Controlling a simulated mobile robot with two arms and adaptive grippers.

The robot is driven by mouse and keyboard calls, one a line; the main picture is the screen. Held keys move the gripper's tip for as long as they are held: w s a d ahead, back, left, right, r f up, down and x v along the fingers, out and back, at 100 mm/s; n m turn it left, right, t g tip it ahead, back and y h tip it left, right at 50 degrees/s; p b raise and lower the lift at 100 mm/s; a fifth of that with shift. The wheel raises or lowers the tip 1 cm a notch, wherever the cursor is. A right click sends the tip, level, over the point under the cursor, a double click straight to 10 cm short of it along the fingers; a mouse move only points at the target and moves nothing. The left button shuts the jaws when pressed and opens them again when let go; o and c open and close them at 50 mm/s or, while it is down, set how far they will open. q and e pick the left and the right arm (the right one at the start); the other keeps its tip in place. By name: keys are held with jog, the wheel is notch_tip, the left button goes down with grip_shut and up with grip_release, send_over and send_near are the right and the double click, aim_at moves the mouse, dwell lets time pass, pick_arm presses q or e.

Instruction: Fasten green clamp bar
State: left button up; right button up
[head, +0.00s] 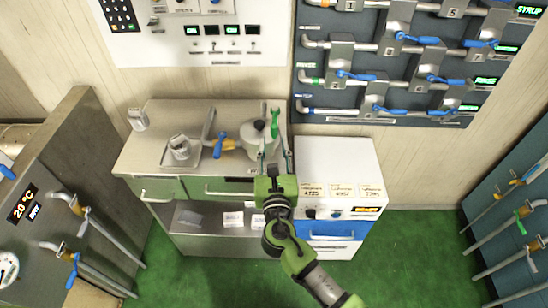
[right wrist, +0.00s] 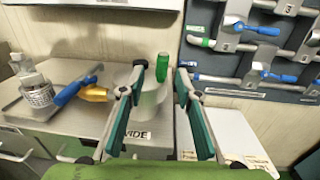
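A green clamp bar (head: 274,122) stands upright at the kettle's right rear side. In the right wrist view the green bar (right wrist: 162,68) shows between my fingertips, apparently beyond them. My right gripper (head: 276,150) is open with its fingers pointing toward the kettle. I cannot tell if anything touches. My left gripper is not in view.
A pipe panel (head: 385,60) hangs behind. A white cabinet (head: 340,165) stands right of the counter. Green floor (head: 420,250) is clear at right.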

jog(key=shift+s+d, duration=0.1)
jog(key=shift+s, duration=2.2)
jog(key=s+d+f+m+g, duration=0.2)
jog(key=d+f+m+g, duration=0.15)
jog(key=f, duration=0.85)
jog(key=s+d+f+m+g, duration=0.2)
jog(key=f+m, duration=0.2)
jog(key=f, duration=0.7)
jog(key=s+d+f+m+g+b, duration=0.1)
jog(key=s+d+f+m+g, duration=0.15)
jog(key=s+f, duration=0.4)
jog(key=s+d+f+m+g+b, duration=0.1)
jog(key=s+d+f+m+g, duration=0.2)
jog(key=f, duration=0.7)
jog(key=s+d+f+m+g, duration=0.2)
jog(key=s+d+f+m, duration=0.2)
jog(key=s, duration=0.7)
jog(key=s+d+f+m+g, duration=0.2)
jog(key=s+d+f+m, duration=0.3)
jog(key=s+f+m, duration=0.3)
jog(key=s+d+f+m+g+h+b, duration=0.1)
jog(key=s+d+f+m, duration=0.3)
jog(key=s+m, duration=0.5)
jog(key=s+f+g, duration=0.1)
jog(key=s+f, duration=0.1)
jog(key=s, duration=0.3)
jog(key=shift+s+d, duration=0.2)
jog(key=shift+d, duration=0.15)
